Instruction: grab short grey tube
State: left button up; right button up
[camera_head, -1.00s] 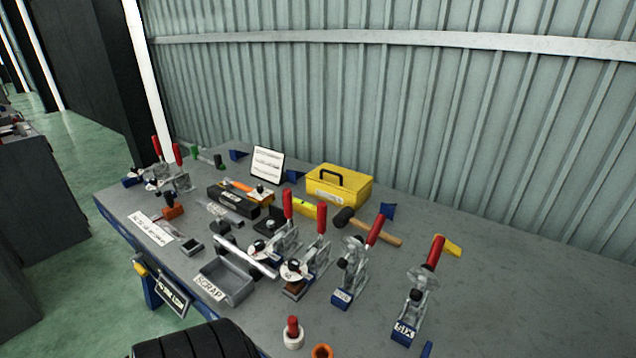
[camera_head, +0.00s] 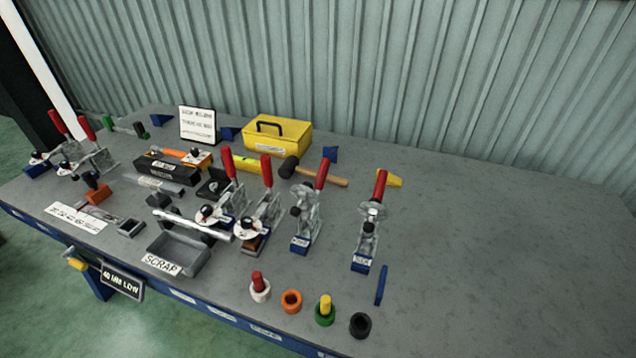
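A light grey tube (camera_head: 192,225) lies across the front of the toggle clamps with red handles, above the scrap tray (camera_head: 178,262). Its right end is by the clamp pads. A second greyish tube-like piece (camera_head: 155,183) lies on the bench in front of a black box. I cannot tell for sure which of these is the short grey tube. Neither of my grippers is in view.
The grey bench (camera_head: 480,270) is clear on the right. Two single clamps (camera_head: 308,215) (camera_head: 368,225) stand mid-bench. A yellow toolbox (camera_head: 277,135), a hammer (camera_head: 315,173) and a sign (camera_head: 197,126) are behind. Coloured rings (camera_head: 291,301) line the front edge.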

aim_at(175, 191)
jog(key=z, duration=0.25)
jog(key=j+z, duration=0.2)
jog(key=j, duration=0.15)
jog(key=k+j+z, duration=0.2)
jog(key=j, duration=0.2)
jog(key=j+z, duration=0.2)
jog(key=j, duration=0.15)
jog(key=k+j+z, duration=0.4)
jog(key=j, duration=0.2)
